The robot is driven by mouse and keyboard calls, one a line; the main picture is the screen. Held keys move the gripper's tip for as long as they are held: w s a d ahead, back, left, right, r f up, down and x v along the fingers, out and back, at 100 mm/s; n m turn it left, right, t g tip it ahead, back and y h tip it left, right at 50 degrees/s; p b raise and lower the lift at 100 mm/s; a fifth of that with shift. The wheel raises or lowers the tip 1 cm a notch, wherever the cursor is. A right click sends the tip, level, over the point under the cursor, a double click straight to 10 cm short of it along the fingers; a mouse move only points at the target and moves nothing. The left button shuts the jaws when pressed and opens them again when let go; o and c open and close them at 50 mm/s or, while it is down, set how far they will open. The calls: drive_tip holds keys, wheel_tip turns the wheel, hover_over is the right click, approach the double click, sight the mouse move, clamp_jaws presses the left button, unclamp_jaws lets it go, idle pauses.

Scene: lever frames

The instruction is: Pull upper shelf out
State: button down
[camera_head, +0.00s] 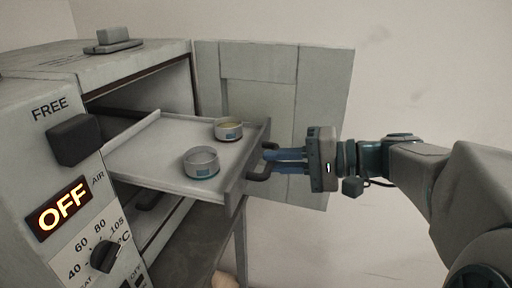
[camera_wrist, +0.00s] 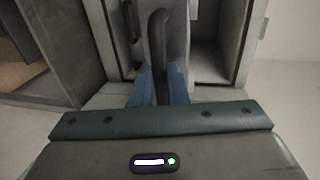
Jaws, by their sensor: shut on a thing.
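The upper shelf (camera_head: 150,150) is a pale tray standing well out of the grey oven's opening. It has a dark handle (camera_head: 258,176) on its front edge. My gripper (camera_head: 270,160) has its blue fingers at this handle, shut on it. In the wrist view the dark handle bar (camera_wrist: 158,45) runs between the two blue fingers (camera_wrist: 160,85). Two round metal tins, one nearer (camera_head: 201,163) and one farther (camera_head: 228,129), stand upright on the shelf.
The oven (camera_head: 50,130) has a front panel with an "OFF" display (camera_head: 60,208) and a dial (camera_head: 106,255). Its door (camera_head: 315,110) stands open behind the shelf and gripper. A lower shelf handle (camera_head: 150,200) shows below. Floor at the right is clear apart from my arm.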

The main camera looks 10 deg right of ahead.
idle(0.3)
drive_tip(key=c, duration=1.4)
unclamp_jaws()
drive_tip(key=shift+d, duration=0.1)
drive_tip(key=shift+c, duration=0.2)
drive_tip(key=shift+d, duration=0.1)
drive_tip(key=v, duration=1.3)
drive_tip(key=shift+s+d, duration=0.2)
drive_tip(key=shift+d, duration=0.05)
drive_tip(key=shift+a+r, duration=0.1)
drive_tip(key=s+a+f+n+g+h+p, duration=0.2)
drive_tip(key=a+f+n+g+h+p, duration=0.2)
drive_tip(key=a+f+h+p, duration=0.4)
drive_tip(key=a+n+h+p, duration=0.1)
drive_tip(key=a+h+p, duration=0.1)
drive_tip(key=h+p, duration=0.3)
drive_tip(key=shift+s+a+f+h, duration=0.2)
drive_tip(key=shift+s+h, duration=0.2)
drive_tip(key=shift+h, duration=0.1)
